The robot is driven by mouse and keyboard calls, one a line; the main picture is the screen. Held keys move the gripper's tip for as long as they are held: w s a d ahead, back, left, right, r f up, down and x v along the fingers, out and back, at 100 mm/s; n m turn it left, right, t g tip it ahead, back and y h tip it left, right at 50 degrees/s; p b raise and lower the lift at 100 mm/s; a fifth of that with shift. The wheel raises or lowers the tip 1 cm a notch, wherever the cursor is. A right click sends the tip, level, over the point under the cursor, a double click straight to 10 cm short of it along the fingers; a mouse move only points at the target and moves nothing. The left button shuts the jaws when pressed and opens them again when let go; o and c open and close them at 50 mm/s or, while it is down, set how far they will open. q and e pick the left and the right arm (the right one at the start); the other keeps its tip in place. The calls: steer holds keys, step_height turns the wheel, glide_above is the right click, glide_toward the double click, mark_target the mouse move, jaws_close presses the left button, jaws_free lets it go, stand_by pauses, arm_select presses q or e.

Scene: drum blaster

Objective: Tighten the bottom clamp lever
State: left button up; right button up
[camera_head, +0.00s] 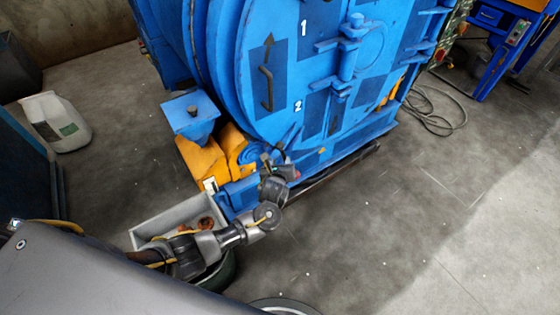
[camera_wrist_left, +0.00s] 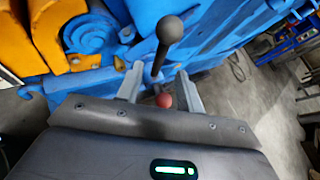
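The big blue drum blaster (camera_head: 270,70) fills the top of the head view, with its round door marked 1 and 2. A dark lever with a black round knob (camera_wrist_left: 170,29) stands up in front of the blue body in the left wrist view. A red ball (camera_wrist_left: 164,100) shows low between the fingers. My left gripper (camera_head: 278,165) is at the drum's lower front edge; its fingers (camera_wrist_left: 160,75) stand apart on either side of the lever, and contact cannot be made out. In the head view the lever is mostly hidden by the gripper. My right gripper is out of view.
Yellow blocks (camera_head: 203,160) sit left of the gripper at the machine's base. A grey bin (camera_head: 150,232) stands under my left arm. A cable (camera_head: 440,122) lies at the right. The floor at front right is clear.

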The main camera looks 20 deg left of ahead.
arm_select(q)
steer(key=shift+s+r, duration=0.25)
steer(key=shift+s, duration=0.25)
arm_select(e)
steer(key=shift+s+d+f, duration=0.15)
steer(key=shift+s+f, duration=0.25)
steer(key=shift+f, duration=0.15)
